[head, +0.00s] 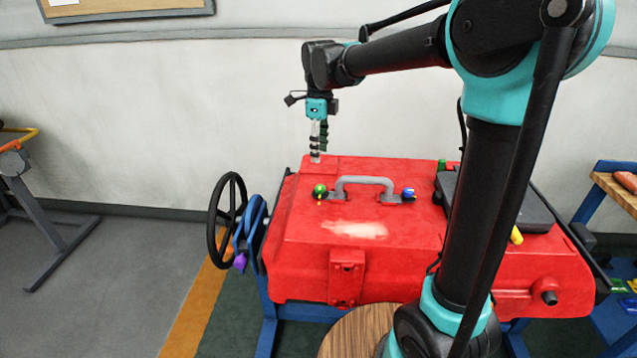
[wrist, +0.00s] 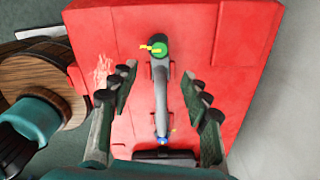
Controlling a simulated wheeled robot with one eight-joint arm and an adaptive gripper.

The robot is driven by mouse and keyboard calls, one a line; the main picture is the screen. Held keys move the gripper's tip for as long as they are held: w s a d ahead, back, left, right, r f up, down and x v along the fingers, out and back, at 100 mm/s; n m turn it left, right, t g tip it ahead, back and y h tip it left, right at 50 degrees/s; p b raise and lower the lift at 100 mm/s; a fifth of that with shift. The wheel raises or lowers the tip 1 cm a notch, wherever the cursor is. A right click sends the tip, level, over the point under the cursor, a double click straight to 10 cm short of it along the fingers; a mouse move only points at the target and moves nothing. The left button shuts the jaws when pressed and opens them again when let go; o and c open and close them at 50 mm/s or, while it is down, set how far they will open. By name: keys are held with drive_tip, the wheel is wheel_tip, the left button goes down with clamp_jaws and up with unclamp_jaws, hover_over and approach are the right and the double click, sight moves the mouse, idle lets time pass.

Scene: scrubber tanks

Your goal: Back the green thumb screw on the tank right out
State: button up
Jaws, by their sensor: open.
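The tank (head: 300,235) is a red box with a grey handle (head: 365,181) on top. The green thumb screw (head: 320,189) sits at the handle's left end, with a small yellow part beside it. In the wrist view the green thumb screw (wrist: 160,49) is at the handle's far end, beyond my fingertips. My gripper (head: 316,157) points down above the back left of the tank top. In the wrist view my gripper (wrist: 160,78) is open, its fingers apart on either side of the handle's line, with nothing between them. It is not touching the screw.
A blue-topped fitting (head: 408,193) is at the handle's right end. A black handwheel (head: 226,220) and a purple knob (head: 240,261) stand at the tank's left. A dark flat panel (head: 515,203) lies on its right. Space above the handle is clear.

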sight(320, 187)
wheel_tip(320, 187, down, 12)
drive_tip(key=shift+f, duration=0.1)
drive_tip(key=shift+c, duration=0.3)
clamp_jaws()
